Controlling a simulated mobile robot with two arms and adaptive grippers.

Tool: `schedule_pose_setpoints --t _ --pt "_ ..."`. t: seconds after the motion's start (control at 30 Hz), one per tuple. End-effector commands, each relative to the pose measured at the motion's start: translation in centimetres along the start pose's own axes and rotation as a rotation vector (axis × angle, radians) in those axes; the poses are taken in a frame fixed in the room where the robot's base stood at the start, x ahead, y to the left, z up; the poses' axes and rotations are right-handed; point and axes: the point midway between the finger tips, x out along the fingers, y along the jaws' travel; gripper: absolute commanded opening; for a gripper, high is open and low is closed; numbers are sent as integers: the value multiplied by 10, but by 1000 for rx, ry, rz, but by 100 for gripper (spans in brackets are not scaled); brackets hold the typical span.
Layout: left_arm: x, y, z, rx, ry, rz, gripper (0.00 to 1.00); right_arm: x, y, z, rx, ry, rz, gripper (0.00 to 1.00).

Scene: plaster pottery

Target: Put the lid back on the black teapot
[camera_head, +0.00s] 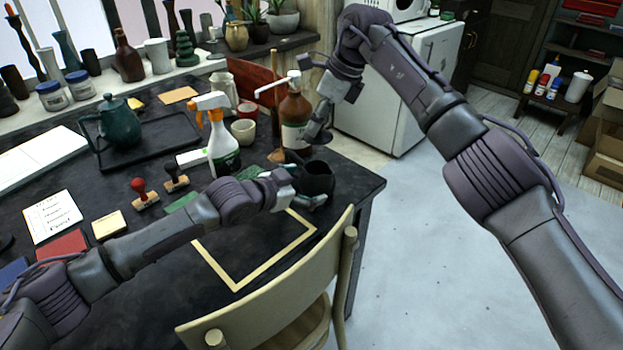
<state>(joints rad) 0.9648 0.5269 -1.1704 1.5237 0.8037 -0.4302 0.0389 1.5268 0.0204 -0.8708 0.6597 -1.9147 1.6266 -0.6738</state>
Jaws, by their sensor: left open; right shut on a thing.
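The black teapot (319,178) stands near the right edge of the dark table, its round dark body partly hidden by my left gripper. My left gripper (301,198) is open at the teapot's left and front side; I cannot tell whether it touches it. My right gripper (318,128) points down above and behind the teapot, shut on a small dark thing that appears to be the lid. The lid is hard to make out between the fingers. It is held apart from the teapot.
A brown pump bottle (295,115) stands close behind the teapot, and a spray bottle (222,145) stands to the left. A dark green teapot (121,124) sits on a black tray (168,138). A wooden chair (285,295) stands at the table's front edge.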

Motion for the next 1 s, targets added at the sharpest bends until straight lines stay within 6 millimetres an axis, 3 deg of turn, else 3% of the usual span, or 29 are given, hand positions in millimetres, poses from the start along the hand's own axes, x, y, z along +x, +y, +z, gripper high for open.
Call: schedule_pose_setpoints --t 0.23,0.63,1.0 --pt "28 1 0 0 0 1 100 0 0 0 0 0 0 0" --pt "33 0 0 1 0 0 98 0 0 0 0 0 0 0" --pt "33 0 0 1 -1 0 37 0 0 0 0 0 0 0"
